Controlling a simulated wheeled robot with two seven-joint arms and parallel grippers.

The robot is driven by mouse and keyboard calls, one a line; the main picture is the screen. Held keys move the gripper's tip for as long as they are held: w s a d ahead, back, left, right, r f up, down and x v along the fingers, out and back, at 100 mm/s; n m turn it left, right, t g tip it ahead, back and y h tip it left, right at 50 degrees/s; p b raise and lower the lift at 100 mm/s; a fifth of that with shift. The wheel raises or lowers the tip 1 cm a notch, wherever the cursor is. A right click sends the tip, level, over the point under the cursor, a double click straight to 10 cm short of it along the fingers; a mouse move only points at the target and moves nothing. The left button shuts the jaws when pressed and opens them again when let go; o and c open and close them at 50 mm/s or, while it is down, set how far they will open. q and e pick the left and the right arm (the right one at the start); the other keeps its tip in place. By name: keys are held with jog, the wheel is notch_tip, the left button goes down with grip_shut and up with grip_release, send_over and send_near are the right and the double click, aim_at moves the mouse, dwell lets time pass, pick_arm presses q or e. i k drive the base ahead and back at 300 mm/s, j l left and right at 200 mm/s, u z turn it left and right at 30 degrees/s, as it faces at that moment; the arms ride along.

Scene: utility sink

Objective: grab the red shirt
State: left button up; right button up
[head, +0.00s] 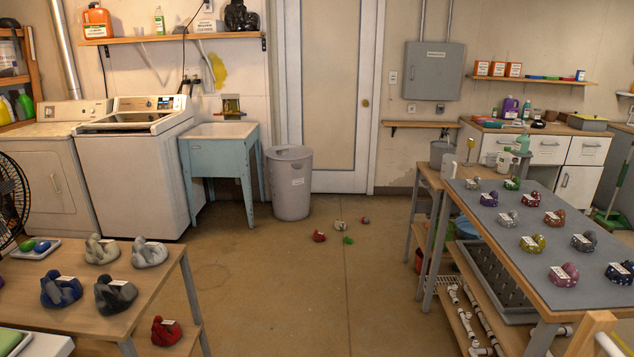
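No thing is plainly recognisable as a shirt; several small crumpled, cloth-like bundles are in the head view. A plain red bundle (165,333) with a white tag sits low at the right end of the left wooden table, seemingly on its lower shelf. Another small red item (319,236) lies on the floor in the middle. A dark red, spotted bundle (555,218) with a tag is on the grey-topped table at right. I cannot tell which of these is the red shirt. Neither of my grippers is in view.
Grey and dark blue bundles (61,290) lie on the left wooden table (150,272). The right table (520,200) holds several tagged bundles. A washer (140,180), blue sink (220,150) and grey bin (289,185) stand behind. The floor between the tables is mostly clear.

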aim_at(318, 236)
jog(key=i, duration=4.35)
